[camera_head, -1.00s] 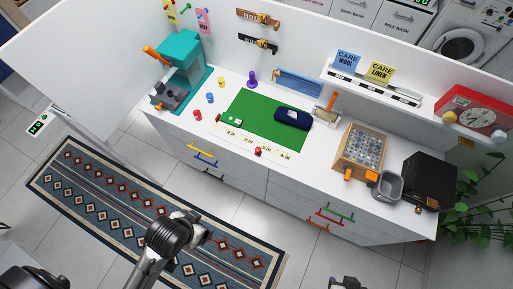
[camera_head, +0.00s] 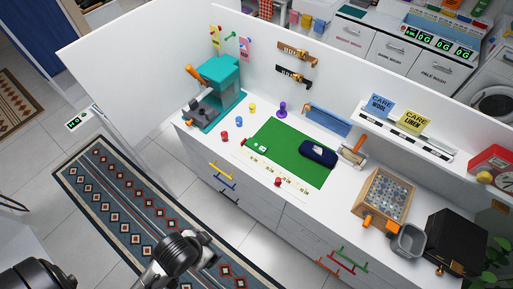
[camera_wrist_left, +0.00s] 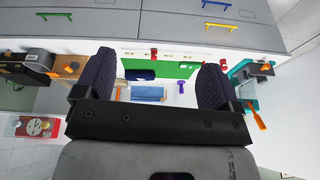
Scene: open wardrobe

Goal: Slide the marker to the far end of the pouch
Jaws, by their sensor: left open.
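The dark blue pouch (camera_head: 317,153) lies on the right part of a green mat (camera_head: 285,148) on the counter. A white scale strip (camera_head: 255,167) runs along the mat's front edge. A small red marker (camera_head: 278,181) sits at the strip, in front of the pouch and to its left. In the left wrist view the pouch (camera_wrist_left: 140,74) and the red marker (camera_wrist_left: 153,52) show between my finger pads. My left gripper (camera_head: 207,243) is open and empty, over the floor in front of the counter, apart from the marker. My right gripper is not in view.
Drawers with coloured handles (camera_head: 222,176) front the counter. A teal machine (camera_head: 215,88) stands at the left. Several small coloured knobs and a purple piece (camera_head: 283,110) stand near the mat. At right are a bead tray (camera_head: 385,195), a grey bin (camera_head: 408,240) and a black box (camera_head: 455,243).

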